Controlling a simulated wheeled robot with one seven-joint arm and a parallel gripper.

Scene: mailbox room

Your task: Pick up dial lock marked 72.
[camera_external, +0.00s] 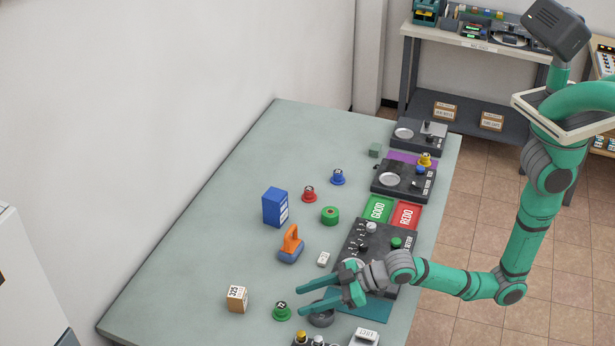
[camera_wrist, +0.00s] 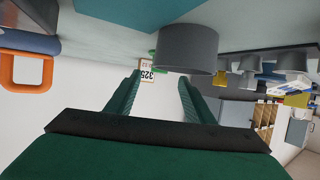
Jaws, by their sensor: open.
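A small green dial lock (camera_external: 282,311) with a dark knob and a pale label stands on the table at the front; its number is too small to read surely. In the wrist view only a green sliver of it (camera_wrist: 153,53) shows beside a grey cylinder. My gripper (camera_external: 302,299) is open and empty, its fingers pointing left, with the lower fingertip just right of the green lock. The fingers also show in the wrist view (camera_wrist: 160,76). A red lock (camera_external: 309,195), a blue lock (camera_external: 337,178) and a yellow lock (camera_external: 425,160) stand farther back.
A grey cylinder (camera_external: 321,320) stands by my lower finger, also close in the wrist view (camera_wrist: 188,48). A cardboard box marked 325 (camera_external: 237,299) is left of the green lock. An orange-handled tool (camera_external: 291,244), blue box (camera_external: 275,208) and black panel (camera_external: 355,237) are behind. The table's left is clear.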

